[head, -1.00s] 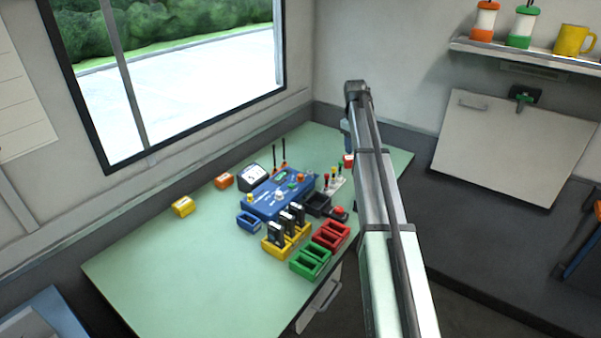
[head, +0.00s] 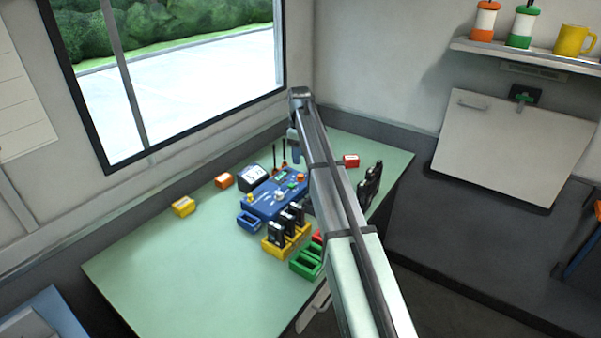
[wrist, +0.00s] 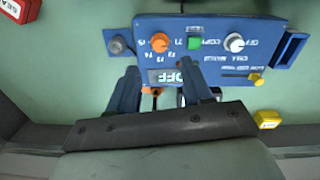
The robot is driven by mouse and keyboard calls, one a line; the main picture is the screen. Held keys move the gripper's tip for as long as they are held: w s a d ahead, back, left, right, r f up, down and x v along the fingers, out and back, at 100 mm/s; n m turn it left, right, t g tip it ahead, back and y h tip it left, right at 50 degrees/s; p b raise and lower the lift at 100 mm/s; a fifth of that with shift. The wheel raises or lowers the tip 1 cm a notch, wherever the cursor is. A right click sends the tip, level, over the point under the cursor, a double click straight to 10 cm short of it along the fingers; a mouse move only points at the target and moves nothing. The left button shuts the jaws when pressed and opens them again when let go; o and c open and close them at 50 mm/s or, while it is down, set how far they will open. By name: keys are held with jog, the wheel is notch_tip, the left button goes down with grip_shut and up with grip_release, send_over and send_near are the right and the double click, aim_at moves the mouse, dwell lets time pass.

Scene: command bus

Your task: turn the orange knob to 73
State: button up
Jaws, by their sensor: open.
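The blue console (head: 268,203) stands on the green desk and fills the top of the wrist view (wrist: 205,62). Its orange knob (wrist: 160,42) has numbers from 71 to 75 around it, upside down in the wrist view; where it points is too small to tell. The knob also shows in the head view (head: 302,177). A dark display (wrist: 178,75) beside it reads OFF. My gripper (wrist: 161,82) is open and empty, its blue fingers apart, just short of the orange knob in the wrist view. Its height above the console is unclear.
A green button (wrist: 194,41), white knob (wrist: 234,42) and yellow knob (wrist: 256,79) are on the same console. Orange-based antennas stand behind it. A yellow holder (head: 268,248) with black radios and a green tray (head: 304,264) are in front.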

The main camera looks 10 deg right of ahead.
aim_at(301, 175)
notch_tip(301, 175, down, 8)
jog(key=shift+w+d+f, duration=0.1)
dwell(0.4)
jog(key=shift+c, duration=0.5)
grip_shut()
